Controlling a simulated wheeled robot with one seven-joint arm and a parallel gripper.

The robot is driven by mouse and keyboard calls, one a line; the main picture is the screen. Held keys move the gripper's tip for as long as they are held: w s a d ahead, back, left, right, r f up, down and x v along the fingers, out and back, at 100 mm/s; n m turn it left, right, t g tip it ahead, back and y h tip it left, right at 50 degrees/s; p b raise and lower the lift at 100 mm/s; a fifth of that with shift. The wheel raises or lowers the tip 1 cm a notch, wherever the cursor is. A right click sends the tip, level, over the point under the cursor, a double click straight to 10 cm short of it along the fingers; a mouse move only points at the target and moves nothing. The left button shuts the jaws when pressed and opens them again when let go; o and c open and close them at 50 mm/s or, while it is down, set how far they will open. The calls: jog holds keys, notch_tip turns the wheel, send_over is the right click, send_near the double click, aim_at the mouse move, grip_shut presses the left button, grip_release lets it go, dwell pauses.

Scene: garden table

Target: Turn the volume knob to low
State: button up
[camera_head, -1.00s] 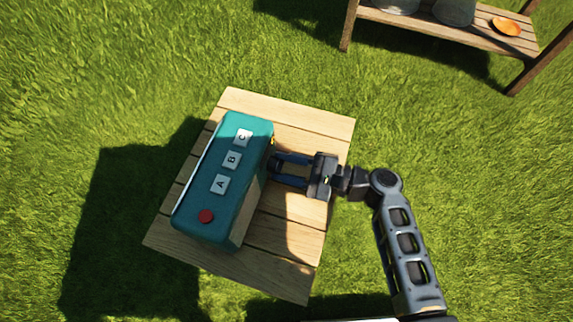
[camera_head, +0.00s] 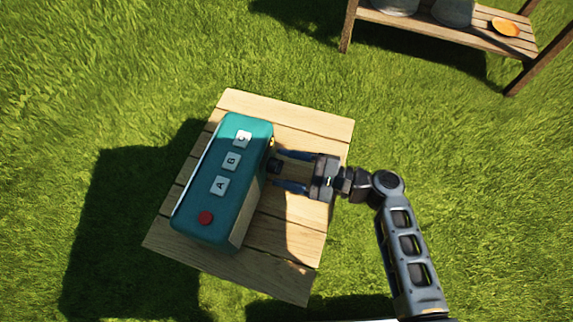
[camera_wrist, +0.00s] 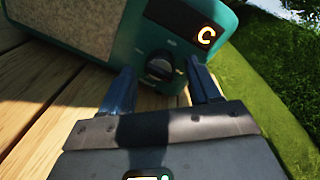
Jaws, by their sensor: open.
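A teal radio (camera_head: 222,180) stands on the wooden table, with lettered buttons and a red button (camera_head: 206,218) on top. Its front faces my gripper. The dark round volume knob (camera_wrist: 160,68) is on that front, below a small display with a lit orange C (camera_wrist: 206,35). In the wrist view the fingertips (camera_wrist: 159,72) straddle the knob. I cannot read the knob's pointer clearly.
The slatted wooden table (camera_head: 305,127) has bare boards around the radio. Grass surrounds it. A wooden shelf (camera_head: 440,27) with grey vessels and an orange dish (camera_head: 506,27) stands at the top right, well apart.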

jog(key=v, duration=0.7)
jog(key=shift+s+d, duration=0.1)
jog(key=shift+d, duration=0.05)
